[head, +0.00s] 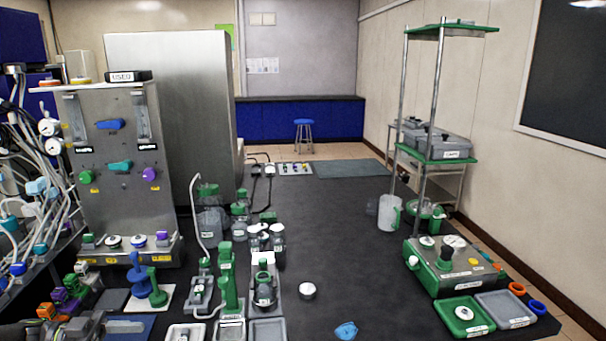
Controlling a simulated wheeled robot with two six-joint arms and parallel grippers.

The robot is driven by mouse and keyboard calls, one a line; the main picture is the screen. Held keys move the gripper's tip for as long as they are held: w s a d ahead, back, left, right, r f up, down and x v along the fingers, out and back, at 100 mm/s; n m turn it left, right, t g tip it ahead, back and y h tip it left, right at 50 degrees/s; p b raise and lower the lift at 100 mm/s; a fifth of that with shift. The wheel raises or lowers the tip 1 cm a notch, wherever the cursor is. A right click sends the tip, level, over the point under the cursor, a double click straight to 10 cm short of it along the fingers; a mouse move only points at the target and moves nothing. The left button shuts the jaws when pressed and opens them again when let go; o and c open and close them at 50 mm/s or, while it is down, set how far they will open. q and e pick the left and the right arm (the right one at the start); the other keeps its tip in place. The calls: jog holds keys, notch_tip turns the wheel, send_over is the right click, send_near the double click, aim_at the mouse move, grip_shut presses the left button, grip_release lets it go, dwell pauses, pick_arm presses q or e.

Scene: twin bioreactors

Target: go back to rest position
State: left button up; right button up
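A dark grey part at the lower left edge looks like my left gripper (122,326). It lies low over a blue mat, beside small coloured connectors, and I cannot make out whether its fingers are apart. My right gripper is not in view. No object is clearly held. The long dark bench (340,240) runs away from me with the equipment on it.
A steel control cabinet (120,160) with knobs and cables stands at left. Green-topped bottles and stands fill the centre left. A blue piece (346,331) and white cap (307,290) lie mid-bench.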

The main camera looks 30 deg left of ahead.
pick_arm(q)
jog(key=s+d+f+n+t+y, duration=0.6)
jog(key=s+d+f+n+t, duration=0.25)
jog(key=f+n+t, duration=0.35)
jog(key=w+a+f+g+y, duration=0.1)
jog(key=a+f+g+y, duration=0.3)
jog(key=f, duration=0.4)
jog(key=a+f+m+g+y, duration=0.1)
jog(key=a+f+g+y, duration=0.2)
jog(key=a+f, duration=0.3)
jog(key=w+a+f+g+y, duration=0.1)
jog(key=a+f+g+y, duration=0.25)
jog(key=f, duration=0.55)
jog(key=s+a+f+m+g+y, duration=0.1)
jog(key=s+a+f+g+y, duration=0.1)
jog(key=s+a+f+g, duration=0.4)
jog(key=s+a+f+m+g+y, duration=0.1)
jog(key=s+a+f+g+y, duration=0.2)
jog(key=s+f+g, duration=0.35)
jog(key=d+f+h, duration=0.2)
jog(key=d+f, duration=0.1)
jog(key=d, duration=0.9)
jog(key=s+d+f+n+t+h, duration=0.1)
jog(key=d+f, duration=0.3)
jog(key=d, duration=0.8)
jog(key=s+d+f+n+h, duration=0.1)
jog(key=d+f+h, duration=0.2)
jog(key=d, duration=0.9)
jog(key=shift+f+t, duration=0.3)
